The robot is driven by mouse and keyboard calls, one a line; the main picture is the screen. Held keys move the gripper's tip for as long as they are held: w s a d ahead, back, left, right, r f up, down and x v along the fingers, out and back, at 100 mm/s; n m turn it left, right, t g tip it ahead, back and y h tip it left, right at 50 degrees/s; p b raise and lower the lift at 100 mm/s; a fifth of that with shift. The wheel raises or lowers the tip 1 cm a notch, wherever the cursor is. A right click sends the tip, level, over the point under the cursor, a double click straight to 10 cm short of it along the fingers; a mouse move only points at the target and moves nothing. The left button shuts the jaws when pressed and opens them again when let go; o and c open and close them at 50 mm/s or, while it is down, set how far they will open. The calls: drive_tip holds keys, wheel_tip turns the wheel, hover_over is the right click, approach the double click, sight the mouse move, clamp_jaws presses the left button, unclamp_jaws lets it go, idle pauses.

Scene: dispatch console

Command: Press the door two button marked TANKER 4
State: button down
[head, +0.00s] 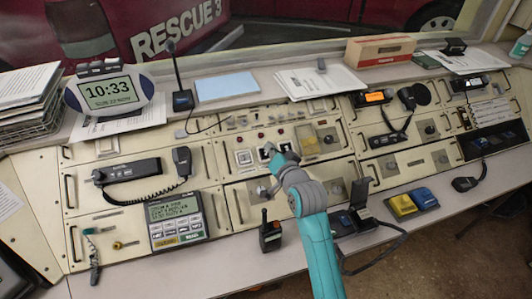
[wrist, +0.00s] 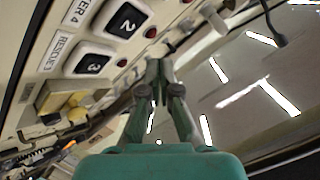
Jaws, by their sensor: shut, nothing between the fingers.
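In the wrist view, the door two button (wrist: 127,20) is a dark square with a white 2 in a pale frame. Its label (wrist: 76,10) is partly cut off and reads "ER 4". Below it is a similar button marked 3 (wrist: 92,63), labelled RESCUE 3. My gripper (wrist: 158,65) is shut and empty, with its tips below and right of the 2 button, beside the row of small red lamps. In the head view my gripper (head: 271,160) is over the row of square buttons at mid-console and hides part of it; contact cannot be told.
In the wrist view, a yellow block with a knob (wrist: 62,97) stands out left of my fingers. In the head view, a handheld radio (head: 270,235) stands on the front ledge, left of my arm. A keypad unit (head: 175,218) and corded handset (head: 182,160) lie further left.

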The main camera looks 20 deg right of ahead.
sight(268, 159)
drive_tip(key=shift+w+f, duration=0.5)
drive_tip(key=shift+f, duration=0.25)
drive_tip(key=shift+w+f, duration=0.45)
drive_tip(key=shift+f, duration=0.25)
idle(0.5)
drive_tip(key=shift+w+f, duration=0.2)
drive_tip(key=shift+f, duration=0.15)
drive_tip(key=shift+w+f, duration=0.3)
drive_tip(key=shift+f, duration=0.15)
idle(1.1)
drive_tip(key=shift+s+r, duration=0.55)
drive_tip(key=shift+r, duration=0.2)
